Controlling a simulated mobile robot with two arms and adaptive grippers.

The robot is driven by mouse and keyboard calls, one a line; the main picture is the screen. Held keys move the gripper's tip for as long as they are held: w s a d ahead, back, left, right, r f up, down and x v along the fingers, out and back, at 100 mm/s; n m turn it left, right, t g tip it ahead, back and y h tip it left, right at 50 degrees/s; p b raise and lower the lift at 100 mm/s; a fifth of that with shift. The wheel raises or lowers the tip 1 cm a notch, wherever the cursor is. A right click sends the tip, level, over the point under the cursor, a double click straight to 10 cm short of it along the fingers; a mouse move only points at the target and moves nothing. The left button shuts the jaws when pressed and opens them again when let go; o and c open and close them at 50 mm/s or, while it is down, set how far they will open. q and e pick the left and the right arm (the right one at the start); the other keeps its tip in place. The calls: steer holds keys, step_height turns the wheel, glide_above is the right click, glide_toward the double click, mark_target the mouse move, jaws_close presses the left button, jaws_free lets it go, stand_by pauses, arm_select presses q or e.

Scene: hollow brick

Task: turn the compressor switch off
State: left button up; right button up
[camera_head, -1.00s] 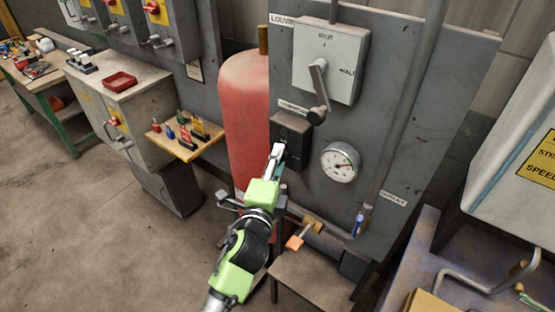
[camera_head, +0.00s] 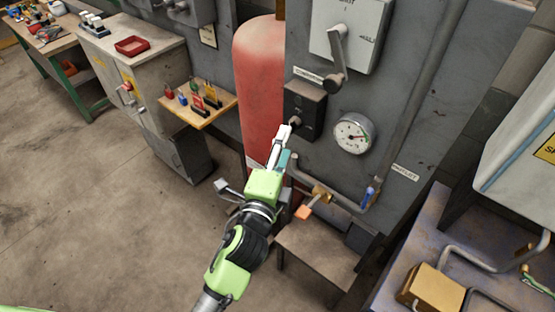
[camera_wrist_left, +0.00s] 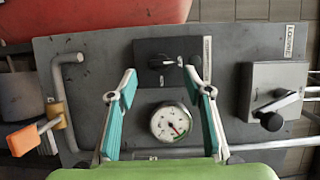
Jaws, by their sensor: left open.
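The compressor switch is a black box (camera_head: 305,110) on the grey panel, under a small label, with a small dark knob low on its face. It also shows in the left wrist view (camera_wrist_left: 155,48), with its knob (camera_wrist_left: 168,62) between and just beyond the fingertips. My left gripper (camera_head: 283,138) is just in front of and below-left of the switch. In the left wrist view (camera_wrist_left: 160,78) its two teal-padded fingers are spread wide and hold nothing. Whether a fingertip touches the box is not clear. My right gripper is not in view.
A round gauge (camera_head: 354,133) sits right of the switch, with a lever box (camera_head: 350,35) above. A red tank (camera_head: 260,80) stands close on the left. A pipe with an orange-handled valve (camera_head: 305,211) runs below. Open floor (camera_head: 90,210) lies to the left.

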arm_select(q)
steer(key=v, duration=0.5)
steer(key=shift+s+a, duration=0.1)
steer(key=shift+s, duration=0.2)
steer(key=s+a+f+n+g+y+b, duration=0.1)
steer(key=s+a+f+n+g+b, duration=0.15)
steer(key=f, duration=1.35)
steer(key=s+a+f+n+g+b, duration=0.2)
steer(key=s+f+n+g+b, duration=0.15)
steer(key=f, duration=1.35)
steer(key=s+a+f+n+g+y+b, duration=0.1)
steer(key=s+a+f+n+g+b, duration=0.2)
steer(key=f, duration=1.3)
steer(key=s+a+f+n+g+b, duration=0.1)
steer(key=s+a+f+n+g, duration=0.1)
steer(key=s+f, duration=0.7)
steer(key=s+a+f+n+g+y+b, duration=0.1)
steer(key=s+a+f+n+g+b, duration=0.1)
steer(key=s+a+f, duration=0.5)
steer(key=s+a+f+n+g+y+b, duration=0.1)
steer(key=s+a+f+n+g+b, duration=0.1)
steer(key=s+f, duration=0.8)
steer(key=s+a+n+g, duration=0.1)
steer(key=s+a+n, duration=0.1)
steer(key=s, duration=0.4)
steer(key=shift+s+a+f+n+g, duration=0.25)
steer(key=shift+f+n+g, duration=0.1)
steer(key=shift+n, duration=0.25)
